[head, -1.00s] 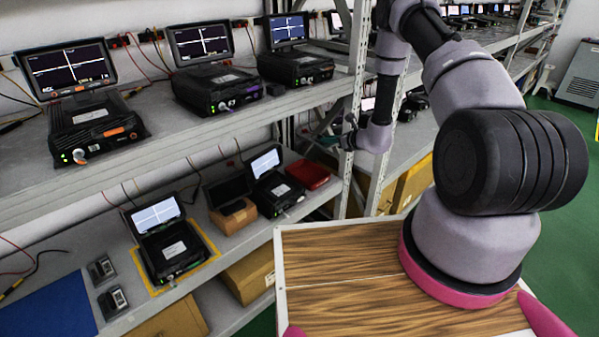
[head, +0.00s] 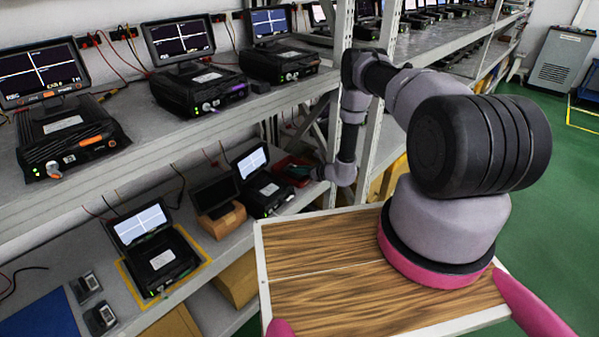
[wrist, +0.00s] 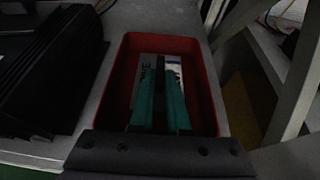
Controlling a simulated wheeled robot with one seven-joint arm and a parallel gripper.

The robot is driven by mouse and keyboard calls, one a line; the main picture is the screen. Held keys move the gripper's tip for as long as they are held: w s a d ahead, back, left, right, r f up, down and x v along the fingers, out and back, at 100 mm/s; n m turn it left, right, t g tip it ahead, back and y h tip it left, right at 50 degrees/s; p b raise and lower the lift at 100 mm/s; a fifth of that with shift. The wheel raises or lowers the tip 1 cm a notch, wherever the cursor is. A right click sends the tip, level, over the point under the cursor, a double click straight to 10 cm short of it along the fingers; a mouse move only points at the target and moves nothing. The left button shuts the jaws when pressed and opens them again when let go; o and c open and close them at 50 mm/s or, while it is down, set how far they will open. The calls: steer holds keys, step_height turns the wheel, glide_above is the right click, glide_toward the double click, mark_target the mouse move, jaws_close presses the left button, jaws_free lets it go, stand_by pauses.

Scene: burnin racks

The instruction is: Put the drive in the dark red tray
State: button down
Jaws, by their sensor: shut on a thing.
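The dark red tray (wrist: 211,100) fills the middle of the wrist view, and its walls stand around my fingers. In the head view the tray (head: 283,163) sits on the lower shelf, partly covered by my gripper (head: 301,171). My gripper (wrist: 162,112) has green fingers and is shut on the drive (wrist: 146,66), a flat piece with a pale, lettered label. The drive shows between and beyond the fingers, inside the tray's outline. I cannot tell whether it touches the tray floor.
A black test unit (head: 264,191) with a lit screen stands close left of the tray. A metal rack post (head: 338,120) rises just right of it. Another unit (head: 160,258) sits inside a yellow outline, with two small devices (head: 100,318) beside it.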

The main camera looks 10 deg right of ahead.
steer(key=shift+f, duration=0.35)
steer(key=shift+f, duration=0.1)
steer(key=c, duration=0.9)
jaws_free()
steer(key=v, duration=1.2)
steer(key=shift+s+d, duration=0.1)
